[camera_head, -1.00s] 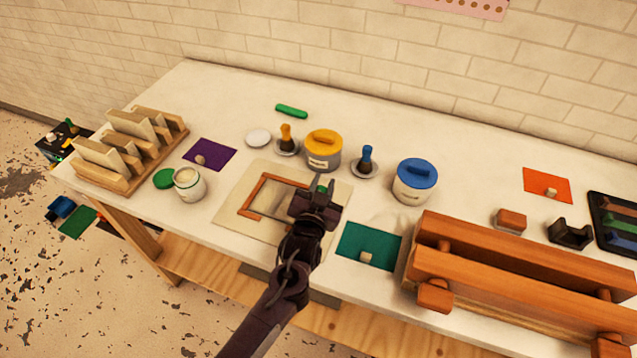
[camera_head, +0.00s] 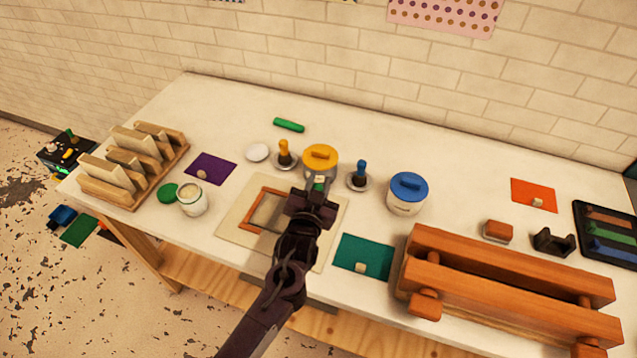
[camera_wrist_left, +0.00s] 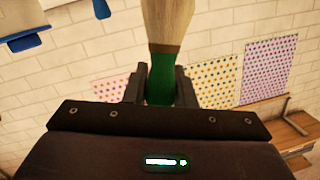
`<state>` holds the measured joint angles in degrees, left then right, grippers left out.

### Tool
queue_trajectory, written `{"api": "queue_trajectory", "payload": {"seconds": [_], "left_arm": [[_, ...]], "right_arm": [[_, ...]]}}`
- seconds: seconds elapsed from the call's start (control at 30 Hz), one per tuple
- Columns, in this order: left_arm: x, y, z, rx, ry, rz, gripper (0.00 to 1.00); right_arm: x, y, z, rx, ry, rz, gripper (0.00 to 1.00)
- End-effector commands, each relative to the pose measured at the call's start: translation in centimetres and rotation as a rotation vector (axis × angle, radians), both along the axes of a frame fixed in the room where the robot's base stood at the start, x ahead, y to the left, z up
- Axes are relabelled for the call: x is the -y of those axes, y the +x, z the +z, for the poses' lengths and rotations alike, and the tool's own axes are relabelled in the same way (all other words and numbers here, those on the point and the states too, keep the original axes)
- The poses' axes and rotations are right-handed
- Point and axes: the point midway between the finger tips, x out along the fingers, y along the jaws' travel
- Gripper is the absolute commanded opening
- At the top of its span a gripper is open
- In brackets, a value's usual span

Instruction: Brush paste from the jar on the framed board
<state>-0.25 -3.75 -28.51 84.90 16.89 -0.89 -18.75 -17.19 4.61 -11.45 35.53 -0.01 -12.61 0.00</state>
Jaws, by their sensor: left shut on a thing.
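My left gripper (camera_head: 314,198) is over the right part of the framed board (camera_head: 232,222), a pale board with a brown wooden frame (camera_head: 262,208). It is shut on a brush, whose green handle (camera_wrist_left: 160,80) and pale bristles (camera_wrist_left: 168,20) show in the left wrist view. The bristles point away from the gripper. In the head view the brush is mostly hidden by the gripper. The open glass jar (camera_head: 193,202) of pale paste stands left of the board, with a green lid (camera_head: 167,192) beside it. My right gripper is not in view.
A wooden rack (camera_head: 125,170) is at left. An orange-brown beam stand (camera_head: 510,285) fills the front right. The back of the table is fairly clear.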

Motion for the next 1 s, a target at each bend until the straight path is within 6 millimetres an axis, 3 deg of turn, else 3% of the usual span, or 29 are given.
{"api": "queue_trajectory", "payload": {"seconds": [0.17, 0.53, 1.0], "left_arm": [[0.0, 0.0, 0.1, 0.000, 0.000, 0.000, 0.01], [0.0, 0.0, 3.1, 0.000, 0.000, 0.000, 0.01], [0.0, 0.0, 2.9, 0.000, 0.000, 0.000, 0.01]], "right_arm": [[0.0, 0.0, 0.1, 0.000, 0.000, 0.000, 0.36], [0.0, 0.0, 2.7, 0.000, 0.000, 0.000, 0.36], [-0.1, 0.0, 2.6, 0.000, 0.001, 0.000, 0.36]]}}
